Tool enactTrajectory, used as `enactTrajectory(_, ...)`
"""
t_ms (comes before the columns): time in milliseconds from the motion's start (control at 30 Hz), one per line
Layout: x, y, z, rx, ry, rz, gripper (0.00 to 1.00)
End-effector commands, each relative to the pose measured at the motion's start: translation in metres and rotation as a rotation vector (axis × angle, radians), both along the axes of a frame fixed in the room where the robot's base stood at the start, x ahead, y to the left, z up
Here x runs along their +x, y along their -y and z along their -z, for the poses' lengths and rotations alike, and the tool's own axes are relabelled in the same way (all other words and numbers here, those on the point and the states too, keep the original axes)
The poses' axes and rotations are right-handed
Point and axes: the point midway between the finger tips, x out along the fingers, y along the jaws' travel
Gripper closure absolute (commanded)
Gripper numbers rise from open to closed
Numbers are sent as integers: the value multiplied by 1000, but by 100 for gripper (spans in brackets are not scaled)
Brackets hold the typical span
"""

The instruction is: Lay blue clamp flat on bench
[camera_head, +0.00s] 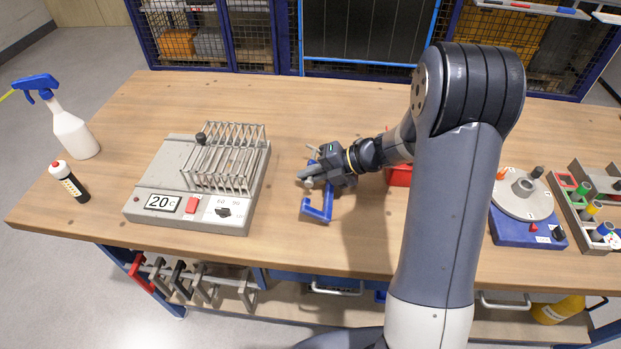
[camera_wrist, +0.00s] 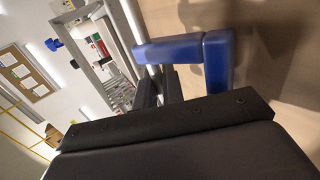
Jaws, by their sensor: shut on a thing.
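The blue clamp (camera_head: 317,207) is at the middle of the wooden bench (camera_head: 350,245), its hooked end toward the front edge. My gripper (camera_head: 311,176) is shut on the clamp. In the wrist view the clamp's blue bars (camera_wrist: 217,62) form a corner just beyond my gripper (camera_wrist: 160,88). The clamp is low over the bench top; I cannot tell whether it touches the wood. My gripper hides part of the clamp's bar.
A grey heater unit with a wire rack (camera_head: 225,165) stands left of the clamp. A red box (camera_head: 399,176) is partly hidden behind my arm. A blue-based rotary jig (camera_head: 515,226) and a parts tray (camera_head: 569,212) are at right. The bench in front of the clamp is clear.

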Motion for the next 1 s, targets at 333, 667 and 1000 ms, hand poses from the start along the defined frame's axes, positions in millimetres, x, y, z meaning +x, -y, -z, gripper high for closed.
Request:
enactTrajectory(333, 0, 0, 11, 0, 1, -1, 100)
enactTrajectory(667, 0, 0, 14, 0, 1, -1, 72)
enactTrajectory(1000, 0, 2, 10, 0, 1, 0, 69)
